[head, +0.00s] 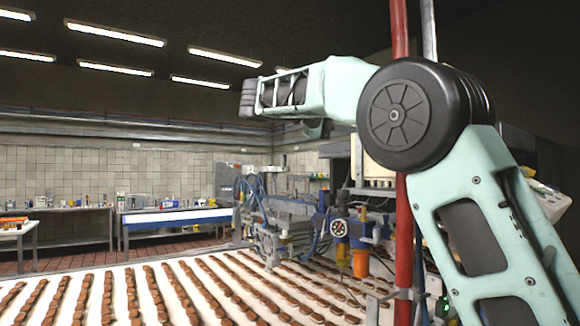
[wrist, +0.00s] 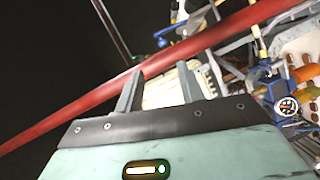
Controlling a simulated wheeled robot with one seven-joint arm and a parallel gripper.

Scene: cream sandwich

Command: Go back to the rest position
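My gripper (wrist: 159,82) shows in the wrist view with its two grey fingers apart and nothing between them. Past the fingers are a red pole (wrist: 230,40) and pale machine parts; I cannot tell how close they are. In the head view my pale green arm is raised on the right, bent at a big black joint, with its upper link pointing left. My fingers cannot be made out in that view.
A white belt (head: 60,312) with many rows of brown biscuits fills the foreground. The red pole (head: 404,230) stands upright beside my arm. A machine (head: 340,228) with blue and orange parts stands behind the belt. Benches (head: 175,222) line the tiled back wall.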

